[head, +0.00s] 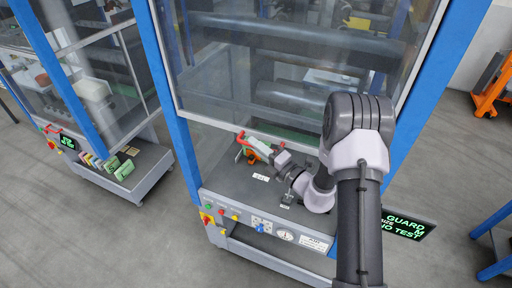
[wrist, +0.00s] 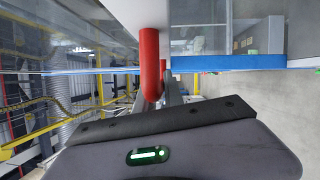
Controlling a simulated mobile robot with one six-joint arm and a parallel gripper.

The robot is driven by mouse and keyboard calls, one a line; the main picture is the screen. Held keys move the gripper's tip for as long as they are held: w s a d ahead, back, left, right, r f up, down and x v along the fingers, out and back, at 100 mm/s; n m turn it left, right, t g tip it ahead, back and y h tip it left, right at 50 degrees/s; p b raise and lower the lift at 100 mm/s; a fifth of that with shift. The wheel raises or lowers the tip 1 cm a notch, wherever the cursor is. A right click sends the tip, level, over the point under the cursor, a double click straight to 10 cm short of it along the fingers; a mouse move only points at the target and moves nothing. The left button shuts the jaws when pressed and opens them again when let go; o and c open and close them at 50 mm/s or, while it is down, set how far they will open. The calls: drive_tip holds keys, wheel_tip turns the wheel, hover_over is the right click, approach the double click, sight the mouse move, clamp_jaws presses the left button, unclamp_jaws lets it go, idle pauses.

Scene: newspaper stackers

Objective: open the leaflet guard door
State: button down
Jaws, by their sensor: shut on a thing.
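The leaflet guard door (head: 285,75) is a clear pane with a grey lower rail, between blue posts of the machine in the head view. A red handle (head: 241,137) shows near this lower rail, partly hidden by my gripper (head: 258,147). In the wrist view the red handle (wrist: 150,62) is a bent tube running down to my gripper (wrist: 163,98). My gripper is shut on the handle; its fingertips are largely hidden by its own dark body. I cannot tell how far the door stands from its frame.
A control panel with coloured buttons (head: 235,217) runs below the handle. A black display with green text (head: 408,226) juts out at the lower right. A second machine (head: 100,100) stands at the left, with grey floor between. An orange stand (head: 490,90) is at the right.

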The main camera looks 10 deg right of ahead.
drive_tip(key=c, duration=1.5)
unclamp_jaws()
drive_tip(key=shift+o, duration=0.2)
drive_tip(key=b+v, duration=0.3)
drive_tip(key=v, duration=1.4)
drive_tip(key=shift+s, duration=0.2)
drive_tip(key=shift+d, duration=0.1)
